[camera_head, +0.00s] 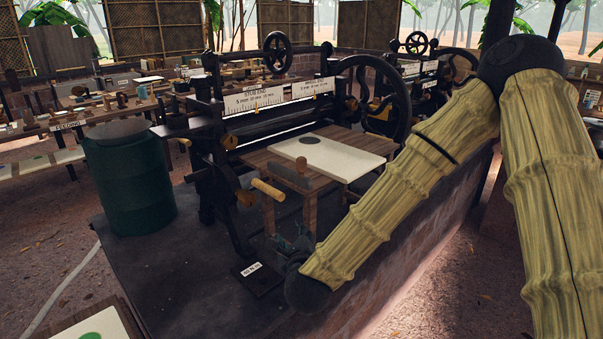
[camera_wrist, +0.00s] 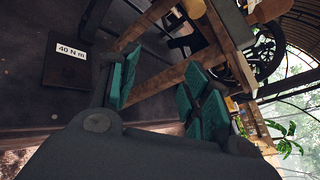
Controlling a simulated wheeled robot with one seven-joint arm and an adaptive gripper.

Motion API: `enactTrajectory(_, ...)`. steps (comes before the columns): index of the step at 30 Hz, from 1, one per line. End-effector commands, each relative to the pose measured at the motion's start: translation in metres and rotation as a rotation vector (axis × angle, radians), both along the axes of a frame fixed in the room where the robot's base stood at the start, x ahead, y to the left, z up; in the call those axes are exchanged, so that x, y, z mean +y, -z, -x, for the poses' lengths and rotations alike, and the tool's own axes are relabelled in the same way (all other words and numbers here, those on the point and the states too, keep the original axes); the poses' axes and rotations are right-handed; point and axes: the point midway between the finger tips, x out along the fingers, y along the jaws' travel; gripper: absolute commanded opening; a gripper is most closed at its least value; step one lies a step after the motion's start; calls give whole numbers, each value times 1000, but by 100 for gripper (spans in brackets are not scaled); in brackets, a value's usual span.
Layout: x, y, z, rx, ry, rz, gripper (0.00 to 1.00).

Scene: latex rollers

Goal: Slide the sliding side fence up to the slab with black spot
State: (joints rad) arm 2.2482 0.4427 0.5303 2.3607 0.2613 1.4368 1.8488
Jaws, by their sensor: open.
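A pale slab (camera_head: 340,157) with a black spot (camera_head: 309,140) lies flat on the wooden feed table (camera_head: 258,158) of the roller machine. My gripper (camera_head: 288,246) is low, in front of and below the table, apart from the fence. In the wrist view its teal fingers (camera_wrist: 160,92) are spread and empty, with table legs and underside beyond them.
A crank with wooden handles (camera_head: 267,189) juts out left of the table. A dark plate marked 40 N m (camera_wrist: 72,65) lies on the floor beside my gripper. A green barrel (camera_head: 130,180) stands left; a low brick wall (camera_head: 440,205) runs right. Dark floor is open at the front.

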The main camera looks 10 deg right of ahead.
Motion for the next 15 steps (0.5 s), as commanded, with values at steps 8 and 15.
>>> enactTrajectory(8, -20, -120, -19, -276, 191, -445, 48)
enactTrajectory(15, -27, -150, -23, -349, 230, -563, 48)
